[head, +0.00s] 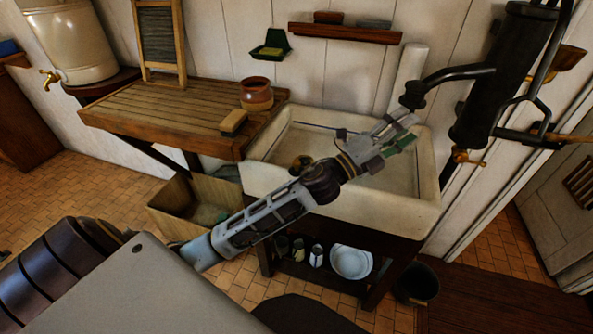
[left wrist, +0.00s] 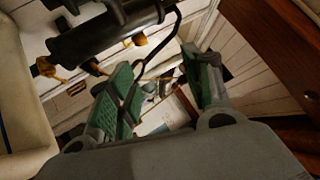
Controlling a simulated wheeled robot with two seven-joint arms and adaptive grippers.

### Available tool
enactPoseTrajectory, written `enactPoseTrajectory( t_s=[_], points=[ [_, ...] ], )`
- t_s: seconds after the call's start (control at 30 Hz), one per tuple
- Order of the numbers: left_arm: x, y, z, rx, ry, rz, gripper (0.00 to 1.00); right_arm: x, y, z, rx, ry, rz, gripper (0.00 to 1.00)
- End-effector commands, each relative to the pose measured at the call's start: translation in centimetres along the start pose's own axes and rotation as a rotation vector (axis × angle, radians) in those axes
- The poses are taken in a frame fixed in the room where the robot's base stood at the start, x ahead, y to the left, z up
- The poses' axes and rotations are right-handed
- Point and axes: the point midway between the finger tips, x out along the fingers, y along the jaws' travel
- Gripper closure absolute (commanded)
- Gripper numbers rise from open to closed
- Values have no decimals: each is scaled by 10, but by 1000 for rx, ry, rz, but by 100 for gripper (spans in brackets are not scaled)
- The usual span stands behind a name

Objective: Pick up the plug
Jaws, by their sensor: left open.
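I cannot make out the plug for certain. A small dark piece (head: 341,133) shows in the white sink (head: 432,190), at the end of a thin dark line along the basin's back, and may be it. My left gripper (head: 402,136) is above the right part of the sink, its fingers pointing right and toward the back wall. In the left wrist view the gripper (left wrist: 165,88) is open, with green pads apart and nothing between them. My left forearm hides part of the sink's front rim. My right gripper is not in view.
A wooden draining board (head: 165,107) left of the sink holds a brown pot (head: 256,96) and a brush (head: 233,122). A black hand pump (head: 500,75) stands close right of the gripper. A wooden shelf (head: 345,33) is on the wall behind. A crate (head: 172,208) stands below left.

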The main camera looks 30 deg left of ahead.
Motion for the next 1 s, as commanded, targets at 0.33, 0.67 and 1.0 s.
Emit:
enactPoseTrajectory(
  t_s=[0.33, 0.67, 1.0],
  points=[
    [16, -24, -56, 361, 354, -122, 50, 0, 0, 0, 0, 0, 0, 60],
    [6, -14, -91, 695, 693, -185, 50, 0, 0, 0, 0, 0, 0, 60],
    [-21, 19, -92, 1011, 1049, -187, 50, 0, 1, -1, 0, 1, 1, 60]
  ],
)
